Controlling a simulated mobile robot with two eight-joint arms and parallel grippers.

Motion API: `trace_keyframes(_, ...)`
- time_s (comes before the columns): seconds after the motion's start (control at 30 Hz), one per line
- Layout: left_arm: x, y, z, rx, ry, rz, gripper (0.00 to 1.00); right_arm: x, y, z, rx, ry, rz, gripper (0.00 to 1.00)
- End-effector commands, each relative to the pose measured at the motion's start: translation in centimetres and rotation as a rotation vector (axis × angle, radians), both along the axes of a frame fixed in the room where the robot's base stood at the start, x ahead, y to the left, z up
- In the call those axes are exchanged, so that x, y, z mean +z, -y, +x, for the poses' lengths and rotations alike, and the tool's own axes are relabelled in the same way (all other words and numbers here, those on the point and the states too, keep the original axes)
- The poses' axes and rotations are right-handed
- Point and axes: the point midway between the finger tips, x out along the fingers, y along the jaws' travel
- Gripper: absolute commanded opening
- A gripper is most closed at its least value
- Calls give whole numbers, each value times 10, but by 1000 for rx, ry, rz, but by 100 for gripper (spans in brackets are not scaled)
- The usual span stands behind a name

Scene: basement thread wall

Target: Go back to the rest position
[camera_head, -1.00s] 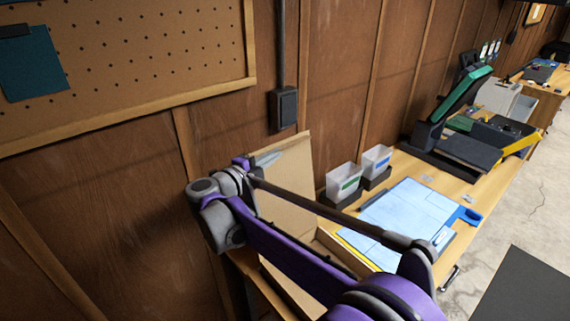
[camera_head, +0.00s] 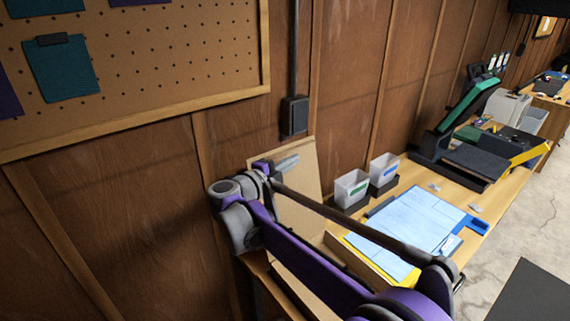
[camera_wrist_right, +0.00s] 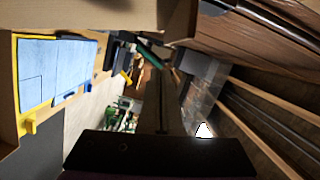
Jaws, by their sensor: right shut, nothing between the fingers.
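My right arm, purple and grey, reaches in from the lower right of the head view. Its right gripper (camera_head: 287,163) is small and grey, beyond the wrist, in front of an upright tan cardboard panel (camera_head: 302,205). It looks shut and empty, and part of it is hidden behind my wrist. In the right wrist view a dark block fills the bottom middle, and no object shows held there. My left gripper is in neither view.
A wooden bench (camera_head: 418,178) along the wall holds a light-blue sheet (camera_head: 415,217), two white bins (camera_head: 352,188) and a green-and-black press (camera_head: 470,105). A pegboard (camera_head: 160,60) and an outlet box (camera_head: 294,115) are on the wall. Concrete floor (camera_head: 545,205) is open at right.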

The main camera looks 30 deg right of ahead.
Motion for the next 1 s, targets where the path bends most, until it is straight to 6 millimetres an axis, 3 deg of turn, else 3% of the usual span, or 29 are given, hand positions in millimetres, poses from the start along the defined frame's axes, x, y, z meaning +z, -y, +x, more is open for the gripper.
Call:
trace_keyframes(0.1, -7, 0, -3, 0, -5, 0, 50, 0, -33, -9, 8, -1, 1, 0)
trace_keyframes(0.4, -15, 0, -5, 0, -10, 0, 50, 4, -84, -27, 4, 0, 1, 0)
trace_keyframes(0.77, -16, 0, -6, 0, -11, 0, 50, 8, -95, -31, 14, 3, -7, 0)
trace_keyframes(0.87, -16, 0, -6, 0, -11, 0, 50, 18, -95, -25, 93, 15, -47, 0)
trace_keyframes(1.0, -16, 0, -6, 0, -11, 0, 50, 44, -108, -8, 354, 20, -181, 0)
